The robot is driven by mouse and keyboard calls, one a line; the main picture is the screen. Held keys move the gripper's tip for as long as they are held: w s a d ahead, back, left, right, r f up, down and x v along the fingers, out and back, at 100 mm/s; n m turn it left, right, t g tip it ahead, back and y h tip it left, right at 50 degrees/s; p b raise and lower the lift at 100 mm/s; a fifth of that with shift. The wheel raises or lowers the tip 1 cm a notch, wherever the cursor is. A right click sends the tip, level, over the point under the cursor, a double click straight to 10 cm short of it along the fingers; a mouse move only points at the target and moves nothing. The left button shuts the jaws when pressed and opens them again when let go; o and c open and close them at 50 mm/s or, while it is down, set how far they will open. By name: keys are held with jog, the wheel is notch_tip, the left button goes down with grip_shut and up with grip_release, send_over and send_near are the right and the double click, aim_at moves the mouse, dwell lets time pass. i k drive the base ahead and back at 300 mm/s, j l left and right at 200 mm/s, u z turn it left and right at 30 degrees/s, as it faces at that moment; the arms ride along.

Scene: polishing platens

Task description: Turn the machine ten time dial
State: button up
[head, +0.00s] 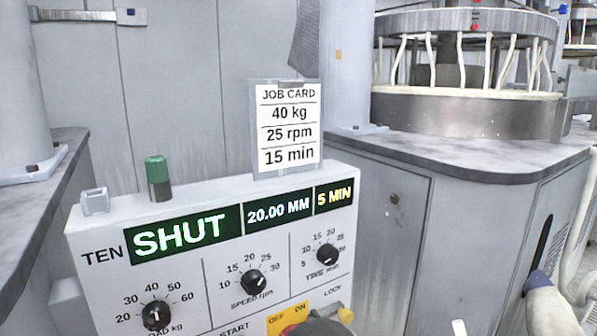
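The machine TEN control panel (180,285) stands in the lower middle of the head view. The knob's pointer is too small to read surely. The display (334,197) above it reads 5 MIN in yellow. The job card (288,128) behind the panel's top edge reads 40 kg, 25 rpm, 15 min. I cannot make out my gripper in this view, and nothing touches the time dial.
The speed dial (253,283) and load dial (156,316) sit left of the time dial. A dark rounded shape (320,327) hides part of the panel's bottom. A green-capped post (158,178) stands on top. A polishing machine (465,110) stands behind right.

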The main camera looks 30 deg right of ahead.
aim_at(327, 255)
jog(key=k+j+z, duration=0.15)
jog(key=z, duration=0.2)
jog(key=k+j+z, duration=0.2)
jog(key=z, duration=0.2)
jog(key=k+j+z, duration=0.35)
jog(key=i+l, duration=0.1)
